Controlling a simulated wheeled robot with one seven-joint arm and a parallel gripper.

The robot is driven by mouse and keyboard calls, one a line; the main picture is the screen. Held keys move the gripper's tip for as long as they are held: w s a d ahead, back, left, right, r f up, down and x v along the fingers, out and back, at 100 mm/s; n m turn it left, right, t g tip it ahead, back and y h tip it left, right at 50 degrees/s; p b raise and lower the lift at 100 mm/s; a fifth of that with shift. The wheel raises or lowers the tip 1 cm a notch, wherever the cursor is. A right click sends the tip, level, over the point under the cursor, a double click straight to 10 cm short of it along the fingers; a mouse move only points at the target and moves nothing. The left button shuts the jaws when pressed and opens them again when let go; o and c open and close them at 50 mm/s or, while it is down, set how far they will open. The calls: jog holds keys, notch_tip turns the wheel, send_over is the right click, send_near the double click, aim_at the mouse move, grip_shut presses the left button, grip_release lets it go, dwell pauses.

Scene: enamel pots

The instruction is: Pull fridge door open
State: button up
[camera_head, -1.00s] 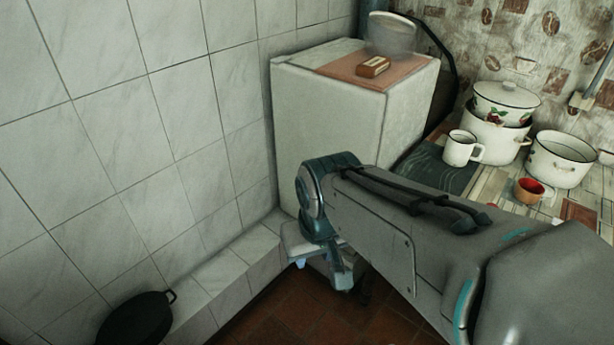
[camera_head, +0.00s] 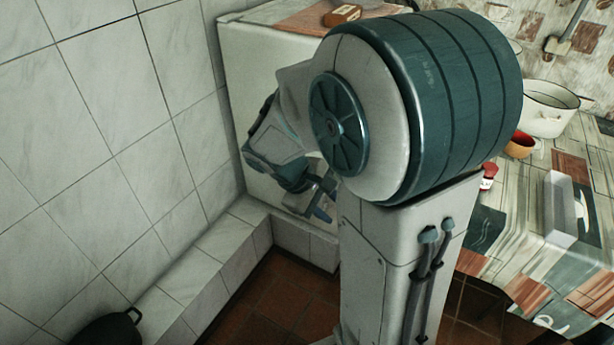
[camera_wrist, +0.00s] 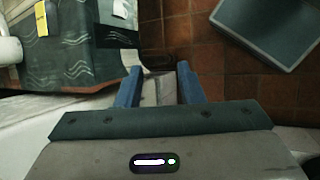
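The fridge (camera_head: 262,75) is a white box in the corner by the tiled wall. Its door looks shut, but my arm covers much of its front, and no handle shows. My gripper (camera_head: 325,198) is low in front of the fridge, near its lower right part. In the wrist view my gripper (camera_wrist: 158,88) has its two blue fingers spread apart, with a pale strip showing between them. I cannot tell whether a finger touches the fridge.
A tiled ledge (camera_head: 205,262) runs along the left wall, with a dark pan (camera_head: 108,330) at its near end. The counter at right holds a white pot (camera_head: 548,108), an orange-red cup (camera_head: 519,145) and a red jar (camera_head: 488,176). Brown floor (camera_head: 270,310) lies open below.

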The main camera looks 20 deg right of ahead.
jog(key=w+a+f+n+t+h+b, duration=0.1)
jog(key=w+f+n+t+h+b, duration=0.85)
jog(key=w+f+n+b, duration=0.95)
jog(key=w+d+f+m+p, duration=0.2)
jog(key=w+d, duration=0.5)
jog(key=d, duration=0.4)
notch_tip(320, 180, down, 3)
jog(key=shift+w+d+r+p, duration=0.1)
jog(key=shift+w+d+p, duration=0.2)
jog(key=shift+p, duration=0.55)
grip_shut()
